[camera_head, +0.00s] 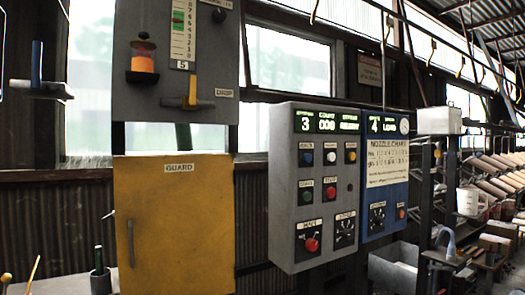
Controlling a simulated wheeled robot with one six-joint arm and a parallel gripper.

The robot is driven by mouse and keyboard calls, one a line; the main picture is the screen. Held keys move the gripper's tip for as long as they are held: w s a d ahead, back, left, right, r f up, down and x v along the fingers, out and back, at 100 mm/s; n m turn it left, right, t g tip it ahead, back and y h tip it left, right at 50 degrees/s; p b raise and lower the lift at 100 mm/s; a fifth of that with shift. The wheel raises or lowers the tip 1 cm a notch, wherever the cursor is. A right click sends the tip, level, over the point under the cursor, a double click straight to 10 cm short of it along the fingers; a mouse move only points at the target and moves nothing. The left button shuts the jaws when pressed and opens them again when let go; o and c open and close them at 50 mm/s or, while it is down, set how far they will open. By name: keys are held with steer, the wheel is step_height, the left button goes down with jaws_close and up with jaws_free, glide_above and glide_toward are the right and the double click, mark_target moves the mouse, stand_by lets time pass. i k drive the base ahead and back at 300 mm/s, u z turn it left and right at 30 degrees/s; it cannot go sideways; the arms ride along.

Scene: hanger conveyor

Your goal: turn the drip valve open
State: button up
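I cannot tell for certain which part is the drip valve. A small oiler-like cup (142,57) with amber contents and a dark top is mounted on the upper grey panel (160,105). To its right, a yellow lever (193,90) stands upright on a dark horizontal bar, beside a small label (223,92) too blurred to read surely. A blue upright handle (37,64) stands on a grey fitting at the far left, its use unclear. My gripper is not in view.
A yellow guard door (174,225) is shut below the panel. A grey control box (296,190) with buttons and a blue nozzle chart box (386,195) stand to the right. A grey bin (395,268) sits below. Overhead hooks and shelves of rolls fill the right.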

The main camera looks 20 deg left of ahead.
mark_target(192, 78)
steer(key=u, duration=1.65)
steer(key=k, duration=0.4)
steer(key=z, duration=0.45)
steer(key=i, duration=0.4)
steer(key=u, duration=0.55)
